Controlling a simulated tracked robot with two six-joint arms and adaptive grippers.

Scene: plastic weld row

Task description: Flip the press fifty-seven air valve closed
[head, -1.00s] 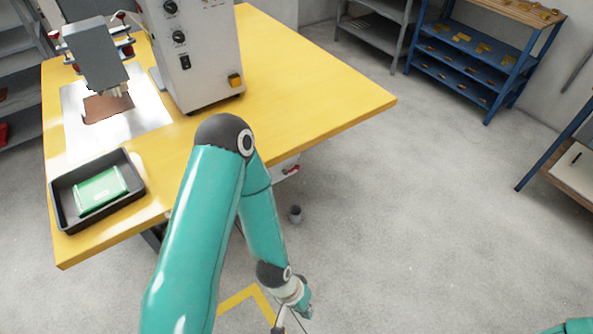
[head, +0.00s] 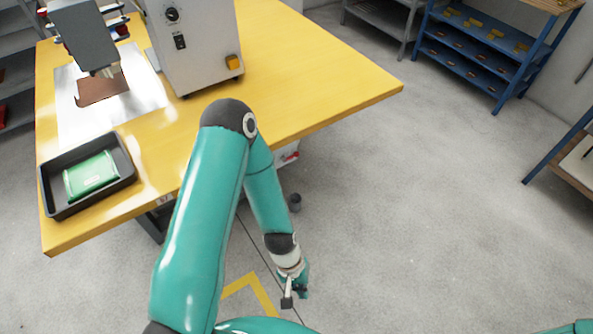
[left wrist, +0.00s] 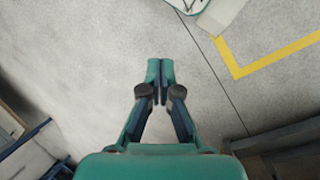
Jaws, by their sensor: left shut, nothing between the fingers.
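A small red lever (head: 291,156) shows on a pale unit under the right-hand part of the yellow table (head: 330,95), just right of my left arm. It looks like the air valve's handle; its exact angle is too small to tell, and my arm hides part of the unit. My left gripper (head: 287,301) hangs low over the floor, well below and apart from the lever. In the left wrist view its fingers (left wrist: 160,72) are together with nothing between them. Of my right arm only a teal piece shows at the bottom right corner; its gripper is out of view.
On the table stand a grey press machine (head: 195,45), a metal plate with a brown piece (head: 102,88), and a black tray (head: 60,207) holding a green item (head: 90,176). Blue shelves (head: 495,60) stand back right. Floor between is clear.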

